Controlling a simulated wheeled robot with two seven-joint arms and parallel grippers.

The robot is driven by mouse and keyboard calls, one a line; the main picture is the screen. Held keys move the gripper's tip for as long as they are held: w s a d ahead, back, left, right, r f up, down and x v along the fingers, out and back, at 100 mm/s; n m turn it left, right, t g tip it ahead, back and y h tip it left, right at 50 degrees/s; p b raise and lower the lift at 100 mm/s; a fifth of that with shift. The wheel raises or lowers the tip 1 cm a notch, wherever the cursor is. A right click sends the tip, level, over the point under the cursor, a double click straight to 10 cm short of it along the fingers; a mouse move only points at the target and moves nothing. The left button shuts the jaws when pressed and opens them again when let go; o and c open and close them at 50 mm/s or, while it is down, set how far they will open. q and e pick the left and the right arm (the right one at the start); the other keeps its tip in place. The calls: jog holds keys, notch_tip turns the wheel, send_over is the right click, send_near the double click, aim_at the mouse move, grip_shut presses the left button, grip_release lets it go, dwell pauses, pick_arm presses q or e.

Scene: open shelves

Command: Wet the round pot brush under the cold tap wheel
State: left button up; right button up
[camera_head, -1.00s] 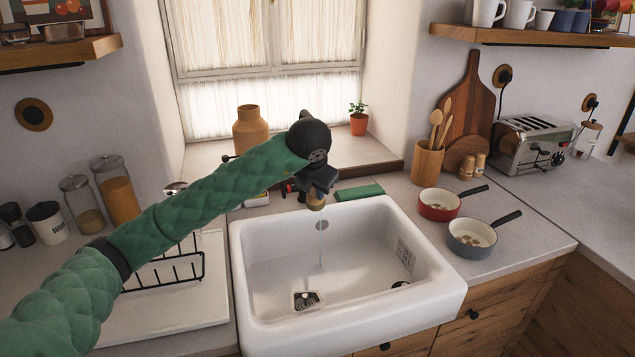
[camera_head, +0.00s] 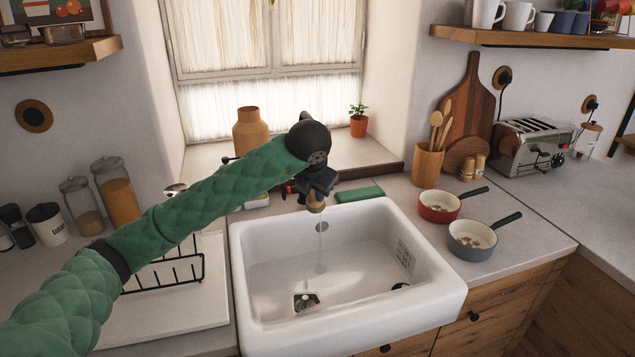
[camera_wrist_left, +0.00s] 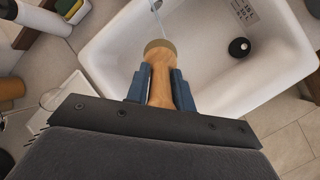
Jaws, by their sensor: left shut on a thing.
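My left gripper (camera_head: 316,190) is above the back part of the white sink (camera_head: 350,321). It is shut on the wooden round pot brush (camera_head: 315,203). In the left wrist view the pot brush (camera_wrist_left: 161,75) sits between the blue fingers of the gripper (camera_wrist_left: 160,85), its round head pointing toward the sink. A thin stream of water (camera_head: 320,250) falls into the basin just below the brush head. In the left wrist view the stream (camera_wrist_left: 157,15) shows right beside the brush head; I cannot tell whether it touches the bristles. The tap and its wheels are mostly hidden behind my gripper. My right gripper is not in view.
A green sponge or cloth (camera_head: 360,194) lies behind the sink. A red pan (camera_head: 438,206) and a grey pan (camera_head: 471,239) stand on the right counter. A black dish rack (camera_head: 170,273) stands at left.

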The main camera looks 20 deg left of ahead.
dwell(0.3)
pick_arm(q)
jog(key=s+d+r, duration=0.1)
jog(key=s+r, duration=0.3)
jog(key=s, duration=0.1)
dwell(0.6)
